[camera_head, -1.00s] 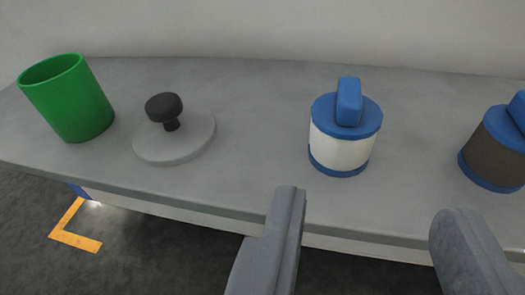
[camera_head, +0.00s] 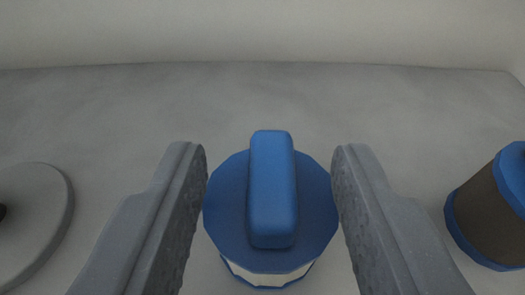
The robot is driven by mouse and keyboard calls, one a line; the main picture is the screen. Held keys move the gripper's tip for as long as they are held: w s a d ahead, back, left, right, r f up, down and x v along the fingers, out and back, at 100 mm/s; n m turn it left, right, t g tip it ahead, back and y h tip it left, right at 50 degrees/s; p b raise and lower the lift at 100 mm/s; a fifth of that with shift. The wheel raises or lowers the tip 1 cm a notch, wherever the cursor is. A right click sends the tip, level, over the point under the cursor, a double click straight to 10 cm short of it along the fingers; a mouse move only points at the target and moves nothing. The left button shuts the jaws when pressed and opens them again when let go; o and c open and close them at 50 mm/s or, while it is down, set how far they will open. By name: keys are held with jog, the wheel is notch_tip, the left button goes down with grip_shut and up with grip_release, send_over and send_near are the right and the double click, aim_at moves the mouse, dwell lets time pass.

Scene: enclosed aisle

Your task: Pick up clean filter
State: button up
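The clean filter (camera_head: 272,195) stands upright on the grey counter. It has a blue round top with a raised blue bar handle, and a strip of its white body shows below the top. My gripper (camera_head: 270,160) is open, with one finger to the left and one to the right of the filter's top. The fingers are close to the top's edges; I cannot tell whether they touch it. Most of the filter's body is hidden under its top.
A dark brown filter (camera_head: 492,208) with blue ends stands to the right on the counter. A grey round lid (camera_head: 45,215) lies at the left edge, partly cut off. The counter (camera_head: 270,95) behind the filter is clear up to the pale wall (camera_head: 260,30).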

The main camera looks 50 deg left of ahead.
jog(key=shift+x, duration=1)
jog(key=shift+f, duration=0.1)
grip_shut()
